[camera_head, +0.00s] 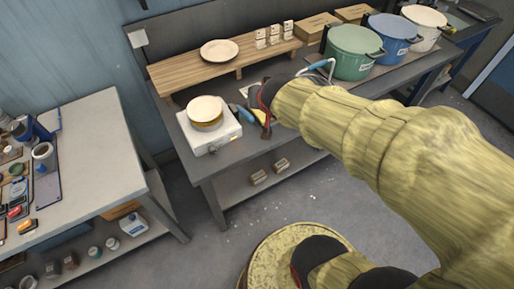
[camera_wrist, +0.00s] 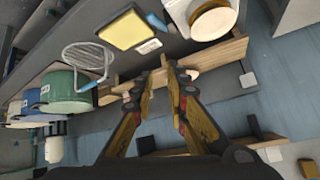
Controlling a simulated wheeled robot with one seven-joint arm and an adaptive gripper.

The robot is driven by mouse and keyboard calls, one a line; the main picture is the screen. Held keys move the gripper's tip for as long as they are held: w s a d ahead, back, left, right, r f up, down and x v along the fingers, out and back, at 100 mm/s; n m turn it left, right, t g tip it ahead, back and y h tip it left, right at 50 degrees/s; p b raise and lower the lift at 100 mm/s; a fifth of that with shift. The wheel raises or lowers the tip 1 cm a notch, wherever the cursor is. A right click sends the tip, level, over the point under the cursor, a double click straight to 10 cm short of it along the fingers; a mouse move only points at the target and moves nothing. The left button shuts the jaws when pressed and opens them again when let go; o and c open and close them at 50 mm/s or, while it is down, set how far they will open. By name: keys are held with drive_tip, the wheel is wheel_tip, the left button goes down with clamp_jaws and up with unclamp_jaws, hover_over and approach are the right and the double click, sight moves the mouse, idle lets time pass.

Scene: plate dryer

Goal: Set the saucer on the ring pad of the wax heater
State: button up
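The white wax heater (camera_head: 213,139) stands on the grey bench. A cream round dish (camera_head: 206,109) sits level on its golden ring (camera_head: 207,126); the dish also shows in the wrist view (camera_wrist: 212,22). A second cream plate (camera_head: 219,50) lies on the wooden shelf; in the wrist view it is partly hidden behind a finger. I cannot tell for sure which of the two is the saucer. My gripper (camera_wrist: 164,72) is open, with nothing seen between its fingers. In the head view it is right of the heater, apart from it.
A yellow pad (camera_wrist: 126,29) lies beside the heater. A wire tool with a blue handle (camera_head: 320,64) is near my arm. Green (camera_head: 352,65), blue (camera_head: 392,48) and cream (camera_head: 424,38) pots stand to the right. The wooden shelf (camera_head: 185,78) runs along the bench's back.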

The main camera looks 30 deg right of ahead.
drive_tip(key=s+a+r+n+g+y, duration=0.1)
drive_tip(key=s+a+n, duration=0.2)
drive_tip(key=s+a, duration=0.2)
drive_tip(key=s+a+r+n+g+y, duration=0.1)
drive_tip(key=s+a, duration=0.4)
drive_tip(key=s, duration=0.7)
drive_tip(key=shift+r+n+g+y, duration=0.3)
drive_tip(key=shift+r+n+g, duration=0.2)
drive_tip(key=shift+n, duration=0.5)
drive_tip(key=shift+f+b, duration=0.7)
drive_tip(key=shift+f, duration=0.05)
